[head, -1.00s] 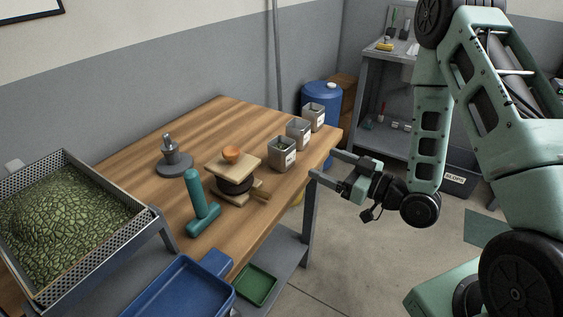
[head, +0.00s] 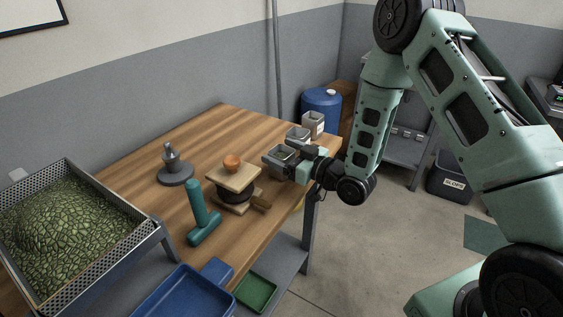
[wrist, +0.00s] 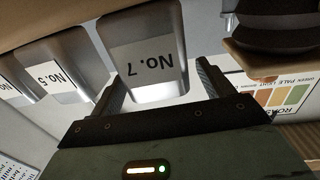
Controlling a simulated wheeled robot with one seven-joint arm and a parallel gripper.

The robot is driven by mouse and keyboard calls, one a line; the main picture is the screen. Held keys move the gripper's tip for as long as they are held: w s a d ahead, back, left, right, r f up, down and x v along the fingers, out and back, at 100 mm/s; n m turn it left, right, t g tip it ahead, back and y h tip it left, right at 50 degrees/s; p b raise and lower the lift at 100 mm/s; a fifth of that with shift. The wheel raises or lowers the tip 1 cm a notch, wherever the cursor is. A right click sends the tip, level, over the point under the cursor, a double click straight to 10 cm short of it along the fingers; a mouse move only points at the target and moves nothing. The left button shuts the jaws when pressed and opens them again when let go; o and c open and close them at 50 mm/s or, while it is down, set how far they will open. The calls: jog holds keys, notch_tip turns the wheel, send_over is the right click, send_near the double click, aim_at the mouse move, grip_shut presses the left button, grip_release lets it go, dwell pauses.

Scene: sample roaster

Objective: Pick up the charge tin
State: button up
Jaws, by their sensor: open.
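Three grey open-topped metal tins stand in a row along the right end of the wooden table. The nearest tin (head: 277,153) is partly hidden by my gripper (head: 285,155); its label reads No.7 in the wrist view (wrist: 148,62). Which tin is the charge tin cannot be told from the labels alone. My gripper is open, with one finger on each side of the No.7 tin. It cannot be told whether the fingers touch it. The other tins are the middle tin (head: 297,135) and the far tin (head: 313,122); the wrist view shows a No.5 label (wrist: 62,78).
A bean-filled perforated tray (head: 150,232) and a blue tray (head: 182,290) are at the near left.

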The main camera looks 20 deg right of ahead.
jog(key=shift+w+a, duration=0.2)
jog(key=shift+w, duration=0.1)
jog(key=c, duration=1.2)
jog(key=shift+o, duration=0.2)
jog(key=shift+r, duration=0.1)
